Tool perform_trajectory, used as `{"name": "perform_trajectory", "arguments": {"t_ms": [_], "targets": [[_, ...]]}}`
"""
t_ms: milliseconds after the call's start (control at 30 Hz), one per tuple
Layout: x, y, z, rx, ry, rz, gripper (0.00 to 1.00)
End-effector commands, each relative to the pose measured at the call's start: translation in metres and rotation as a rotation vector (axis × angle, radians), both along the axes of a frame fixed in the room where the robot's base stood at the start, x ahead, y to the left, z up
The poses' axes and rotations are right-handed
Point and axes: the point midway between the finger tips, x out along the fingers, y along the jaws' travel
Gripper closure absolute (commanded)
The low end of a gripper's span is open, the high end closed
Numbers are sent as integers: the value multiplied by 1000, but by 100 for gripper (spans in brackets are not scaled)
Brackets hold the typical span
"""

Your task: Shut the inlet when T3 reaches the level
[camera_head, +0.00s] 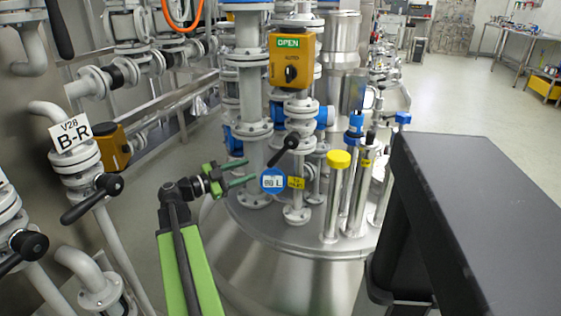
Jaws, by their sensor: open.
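A steel vessel (290,270) with pipes and fittings on its lid stands in the middle. A round blue level display (272,180) on it seems to read 90 L; the small digits are hard to read. A small yellow tag (296,182) beside it is too small to read. A black-handled valve lever (287,148) slants across the pipe just above the display. Higher on that pipe, a yellow actuator (291,62) shows a green OPEN sign. My green gripper (249,171) is open and empty, left of the display, its fingers pointing right. I cannot tell which fitting is the T3 inlet.
A pipe at the left bears a V28 B-R label (73,133), with black-handled valves (92,198) below it. Steel tubes, one with a yellow cap (339,159), rise from the lid's right side. A dark flat surface (470,210) fills the lower right. Open floor lies behind.

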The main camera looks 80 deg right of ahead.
Motion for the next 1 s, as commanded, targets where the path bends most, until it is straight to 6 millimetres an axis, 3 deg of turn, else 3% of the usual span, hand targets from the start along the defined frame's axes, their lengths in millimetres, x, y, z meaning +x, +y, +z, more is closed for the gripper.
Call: {"name": "perform_trajectory", "arguments": {"t_ms": [300,500,700,967,1000], "targets": [[-66,-54,0,0,0,-7,58],[-96,-79,0,0,0,-4,58],[-109,-89,0,0,0,-4,58],[-110,-90,0,0,0,-2,58],[-110,-90,0,0,0,-2,63]]}}
